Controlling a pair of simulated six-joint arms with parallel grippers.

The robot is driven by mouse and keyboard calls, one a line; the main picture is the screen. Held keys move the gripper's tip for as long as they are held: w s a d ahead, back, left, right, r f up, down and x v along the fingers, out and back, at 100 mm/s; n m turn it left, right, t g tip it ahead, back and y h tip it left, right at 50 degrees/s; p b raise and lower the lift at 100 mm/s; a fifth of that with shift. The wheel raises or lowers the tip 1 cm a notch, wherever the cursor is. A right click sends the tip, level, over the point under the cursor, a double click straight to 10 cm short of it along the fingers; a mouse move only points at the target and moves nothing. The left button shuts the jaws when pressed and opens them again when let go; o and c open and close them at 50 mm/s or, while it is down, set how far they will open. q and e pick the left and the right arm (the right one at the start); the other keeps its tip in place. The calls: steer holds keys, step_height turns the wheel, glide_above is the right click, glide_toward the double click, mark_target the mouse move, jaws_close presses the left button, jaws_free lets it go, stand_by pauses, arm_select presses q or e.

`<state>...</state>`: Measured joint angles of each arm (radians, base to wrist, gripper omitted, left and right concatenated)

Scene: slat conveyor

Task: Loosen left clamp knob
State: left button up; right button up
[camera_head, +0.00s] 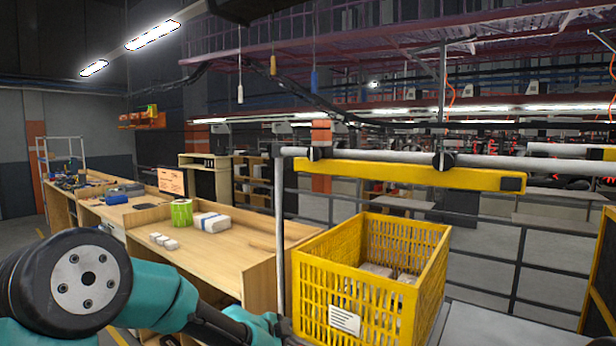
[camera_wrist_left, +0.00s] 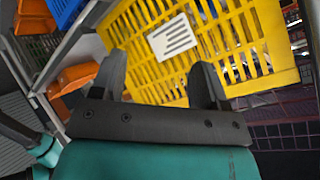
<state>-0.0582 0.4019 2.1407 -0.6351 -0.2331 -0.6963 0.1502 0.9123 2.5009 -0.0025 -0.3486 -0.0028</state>
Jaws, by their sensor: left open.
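A yellow guide bar (camera_head: 400,174) runs under a grey rail (camera_head: 380,158) in the head view. The left clamp knob (camera_head: 314,152) is small and black, on the rail near the upright post at its left end. A second black clamp (camera_head: 443,160) sits further right. My left gripper (camera_wrist_left: 160,62) is open and empty in the left wrist view, its two dark fingers spread in front of the yellow crate (camera_wrist_left: 215,45). In the head view my left arm is low, below and left of the knob, with its fingers not clearly shown. My right gripper is out of view.
The yellow crate (camera_head: 335,285) with pale items inside stands below the guide bar. A wooden bench (camera_head: 225,255) with a green roll (camera_head: 181,212) and a white box (camera_head: 212,222) is at left. Orange bins (camera_wrist_left: 75,75) and a blue bin (camera_wrist_left: 65,10) show in the wrist view.

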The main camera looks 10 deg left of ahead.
mark_target(311, 153)
arm_select(q)
step_height(311, 153, up, 27)
steer(key=m+t+h, duration=0.1)
steer(key=m+t, duration=0.3)
steer(key=m, duration=0.4)
steer(key=s+a+r+m+t, duration=0.1)
steer(key=s+r+m, duration=0.2)
steer(key=r, duration=0.7)
steer(key=s+a+r+m+t, duration=0.2)
steer(key=s+r+m, duration=0.2)
steer(key=r, duration=0.6)
steer(key=shift+r+h, duration=0.15)
steer(key=shift+h, duration=0.15)
steer(key=x, duration=1.7)
steer(key=shift+w+r, duration=0.15)
steer(key=shift+r, duration=0.1)
steer(key=shift+c, duration=0.2)
steer(key=c, duration=0.9)
